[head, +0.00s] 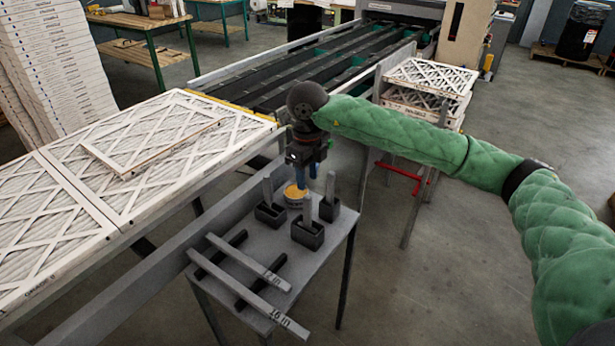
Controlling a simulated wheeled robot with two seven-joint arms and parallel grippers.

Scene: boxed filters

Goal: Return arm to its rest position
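My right arm (410,130), in a green padded sleeve, reaches in from the right side of the head view. Its dark wrist bends down to my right gripper (306,176), which points down over the small grey table (325,262). A round yellow-topped item (293,193) sits on the table just below the fingertips. I cannot tell whether they touch it. My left gripper is not in view.
Black holders (307,233) with upright grey bars stand close around the gripper. Two labelled bars (247,262) lie at the table's front. Framed filters (130,170) cover the bench at left. A conveyor (320,65) runs behind. Stacked filters (430,78) stand beyond my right arm.

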